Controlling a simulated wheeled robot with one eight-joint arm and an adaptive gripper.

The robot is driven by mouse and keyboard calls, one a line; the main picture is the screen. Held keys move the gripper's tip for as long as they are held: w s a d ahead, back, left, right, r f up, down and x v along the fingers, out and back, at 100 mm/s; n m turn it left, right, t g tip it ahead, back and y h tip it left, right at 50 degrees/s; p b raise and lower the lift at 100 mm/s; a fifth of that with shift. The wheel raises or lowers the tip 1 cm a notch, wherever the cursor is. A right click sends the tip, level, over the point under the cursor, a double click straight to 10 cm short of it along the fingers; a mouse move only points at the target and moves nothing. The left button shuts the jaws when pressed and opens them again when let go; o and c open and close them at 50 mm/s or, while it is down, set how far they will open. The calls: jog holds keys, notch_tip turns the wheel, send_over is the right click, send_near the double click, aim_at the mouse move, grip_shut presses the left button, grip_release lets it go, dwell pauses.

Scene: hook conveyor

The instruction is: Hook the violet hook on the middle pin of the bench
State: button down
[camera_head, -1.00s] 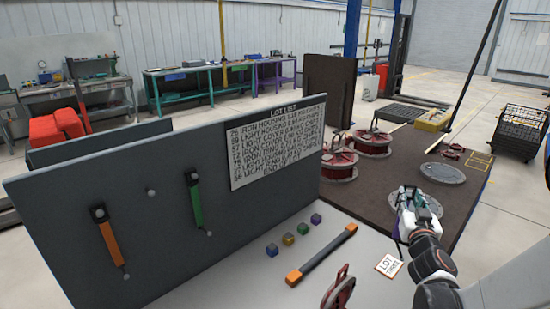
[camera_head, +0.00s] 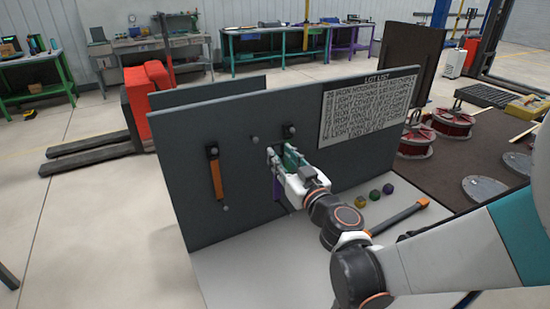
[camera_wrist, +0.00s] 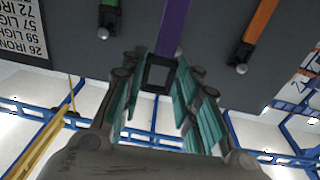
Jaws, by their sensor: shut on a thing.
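My gripper (camera_head: 281,158) is shut on the violet hook (camera_head: 277,189), close in front of the upright grey board (camera_head: 200,125). The violet strip hangs below the fingers. In the wrist view, the violet hook (camera_wrist: 174,25) has its black square end between the teal finger pads (camera_wrist: 157,100). The bare middle pin (camera_head: 255,139) is on the board, left of and above the fingertips. I cannot tell the exact gap between the black end and the board.
An orange hook (camera_head: 216,178) hangs on the left pin. A green hook (camera_wrist: 110,4) hangs on the right pin, largely hidden behind my gripper in the head view. A lot list (camera_head: 362,105) is on the board. Small coloured pieces (camera_head: 375,195) and an orange-ended bar (camera_head: 400,217) lie on the bench.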

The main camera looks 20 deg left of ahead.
jog(key=s+a, duration=0.1)
jog(key=a, duration=0.1)
jog(key=p, duration=0.1)
send_near(251, 141)
jog(key=shift+w+a+r, duration=0.7)
jog(key=shift+w+a, duration=1)
jog(key=shift+w+a+f+b, duration=0.5)
jog(key=shift+a+f+b, duration=0.1)
jog(key=shift+f+b, duration=0.1)
jog(key=c, duration=1.1)
grip_release()
jog(key=shift+s+d, duration=0.1)
